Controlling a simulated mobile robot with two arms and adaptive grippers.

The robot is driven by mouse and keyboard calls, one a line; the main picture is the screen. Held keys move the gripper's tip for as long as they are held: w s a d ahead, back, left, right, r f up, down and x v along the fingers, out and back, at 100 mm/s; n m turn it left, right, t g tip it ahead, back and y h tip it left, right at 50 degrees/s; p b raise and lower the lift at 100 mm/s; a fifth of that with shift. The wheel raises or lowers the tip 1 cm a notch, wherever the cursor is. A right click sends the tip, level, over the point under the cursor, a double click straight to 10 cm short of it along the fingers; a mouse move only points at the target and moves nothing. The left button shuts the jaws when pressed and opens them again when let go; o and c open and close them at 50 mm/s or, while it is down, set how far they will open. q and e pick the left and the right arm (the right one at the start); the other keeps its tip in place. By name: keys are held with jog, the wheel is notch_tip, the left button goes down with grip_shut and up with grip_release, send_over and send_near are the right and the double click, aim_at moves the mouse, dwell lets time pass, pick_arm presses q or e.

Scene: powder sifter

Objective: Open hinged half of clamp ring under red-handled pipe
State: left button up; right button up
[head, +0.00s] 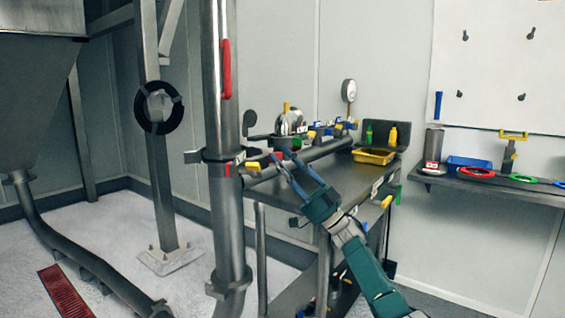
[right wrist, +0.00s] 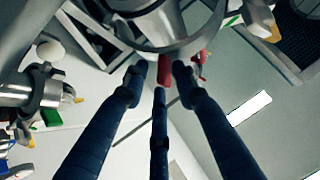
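The red-handled pipe (head: 215,115) stands upright left of centre in the head view, with its red handle (head: 226,69) high on its side. The clamp ring (head: 222,155) is a dark band around the pipe below the handle. A yellow-tipped lever (head: 252,165) sticks out to its right. My right gripper (head: 284,158) is right of the clamp ring, its blue fingers apart and pointing up-left, with nothing visible between them. In the right wrist view, the fingers (right wrist: 159,78) reach toward a grey metal ring (right wrist: 185,42) with a red part (right wrist: 164,70) by their tips. My left gripper is not visible.
A grey workbench (head: 335,180) with pipes, valves and a yellow tray (head: 374,156) stands behind my right arm. A wall shelf (head: 490,182) holds coloured rings at the right. A lower pipe flange (head: 228,282) and a floor pipe (head: 75,258) are at the lower left.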

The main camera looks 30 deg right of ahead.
notch_tip(320, 180, up, 10)
jog(key=shift+a+f, duration=0.1)
